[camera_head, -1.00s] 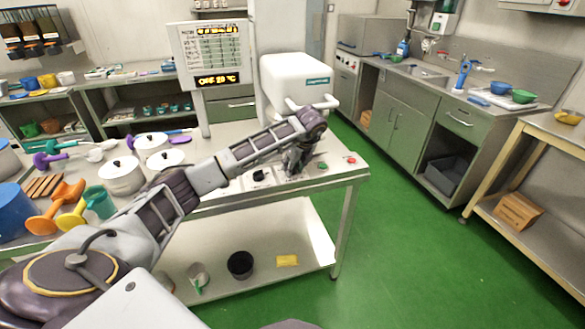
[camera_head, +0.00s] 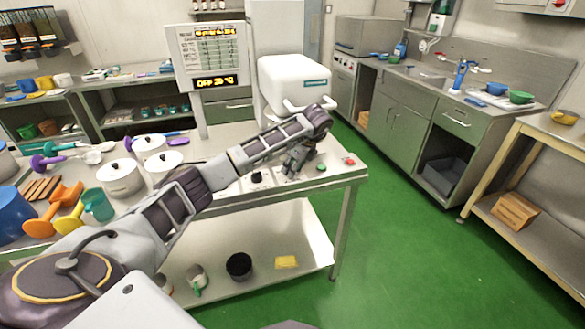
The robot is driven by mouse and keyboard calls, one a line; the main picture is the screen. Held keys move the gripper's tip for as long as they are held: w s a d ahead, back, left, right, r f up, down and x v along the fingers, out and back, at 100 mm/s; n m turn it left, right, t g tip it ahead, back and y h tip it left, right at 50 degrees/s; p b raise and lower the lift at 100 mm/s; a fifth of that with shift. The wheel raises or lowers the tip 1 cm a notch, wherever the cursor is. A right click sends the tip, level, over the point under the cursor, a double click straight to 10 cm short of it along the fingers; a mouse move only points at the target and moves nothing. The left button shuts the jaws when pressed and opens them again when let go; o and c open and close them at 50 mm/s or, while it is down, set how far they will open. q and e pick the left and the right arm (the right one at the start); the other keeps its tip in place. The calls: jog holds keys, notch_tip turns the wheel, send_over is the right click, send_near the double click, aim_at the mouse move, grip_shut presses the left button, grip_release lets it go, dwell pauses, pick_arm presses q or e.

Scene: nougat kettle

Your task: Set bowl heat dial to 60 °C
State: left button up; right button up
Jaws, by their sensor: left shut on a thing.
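The machine with a white housing (camera_head: 293,82) stands at the right end of the steel table. Its front control strip has a black dial (camera_head: 256,177), a green button (camera_head: 321,167) and a red button (camera_head: 349,161). My left gripper (camera_head: 290,170) points down at the strip between the black dial and the green button. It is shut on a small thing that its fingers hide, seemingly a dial. The display (camera_head: 216,82) reads OFF with what looks like 20 °C; the digits are blurred.
White lidded pots (camera_head: 120,178), a green jug (camera_head: 97,204) and colored scoops crowd the table's left part. A black container (camera_head: 239,266) and a yellow item (camera_head: 287,262) sit on the lower shelf. Green floor is clear at right.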

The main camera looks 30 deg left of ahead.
pick_arm(q)
jog(key=o, duration=1)
jog(key=shift+o, duration=0.2)
jog(key=shift+d+r, duration=0.25)
jog(key=shift+r, duration=0.25)
jog(key=d, duration=1.2)
jog(key=shift+s, duration=0.25)
